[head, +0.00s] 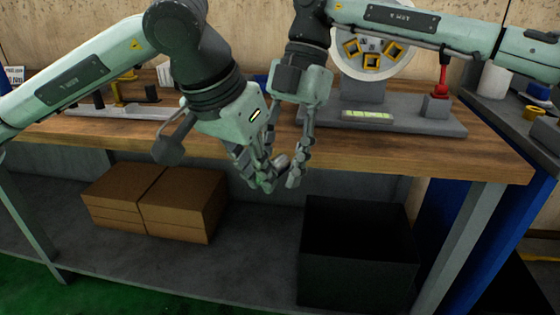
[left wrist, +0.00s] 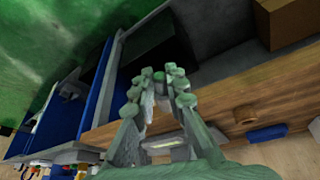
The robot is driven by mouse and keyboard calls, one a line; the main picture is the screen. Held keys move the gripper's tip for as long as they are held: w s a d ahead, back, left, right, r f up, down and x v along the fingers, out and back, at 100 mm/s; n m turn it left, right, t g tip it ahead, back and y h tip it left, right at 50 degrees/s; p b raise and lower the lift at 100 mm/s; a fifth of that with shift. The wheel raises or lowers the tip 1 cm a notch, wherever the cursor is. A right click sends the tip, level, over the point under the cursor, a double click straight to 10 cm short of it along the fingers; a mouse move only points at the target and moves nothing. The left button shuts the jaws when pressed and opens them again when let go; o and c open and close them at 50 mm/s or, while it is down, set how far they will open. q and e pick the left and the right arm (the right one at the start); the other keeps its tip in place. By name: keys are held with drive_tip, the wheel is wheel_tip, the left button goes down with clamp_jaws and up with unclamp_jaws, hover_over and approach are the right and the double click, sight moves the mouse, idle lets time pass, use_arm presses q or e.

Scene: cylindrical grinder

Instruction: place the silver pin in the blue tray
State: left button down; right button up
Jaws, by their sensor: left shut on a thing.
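My left gripper (head: 266,178) hangs in front of the workbench's front edge with its fingers pointing down. It is shut on a small grey piece, which looks like the silver pin (head: 281,161), mostly hidden by fingers. My right gripper (head: 294,178) is right beside it, its fingers also pointing down by the same piece. I cannot tell whether the right fingers grip it. In the left wrist view, my left gripper's fingers (left wrist: 160,82) come together over the bench edge; the pin is not clear there. A bit of blue (head: 260,78) behind my arms may be the blue tray, mostly hidden.
The wooden bench (head: 400,150) carries a grey machine base (head: 400,118) with a round plate (head: 375,50) and a red-handled part (head: 442,78). On the shelf below are cardboard boxes (head: 155,197) and a black open bin (head: 358,265). The bench's front right is clear.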

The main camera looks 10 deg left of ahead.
use_arm(q)
drive_tip(key=shift+w+a, duration=0.1)
use_arm(e)
drive_tip(key=shift+d, duration=0.1)
clamp_jaws()
use_arm(q)
drive_tip(key=c, duration=1.5)
unclamp_jaws()
drive_tip(key=shift+o, duration=0.2)
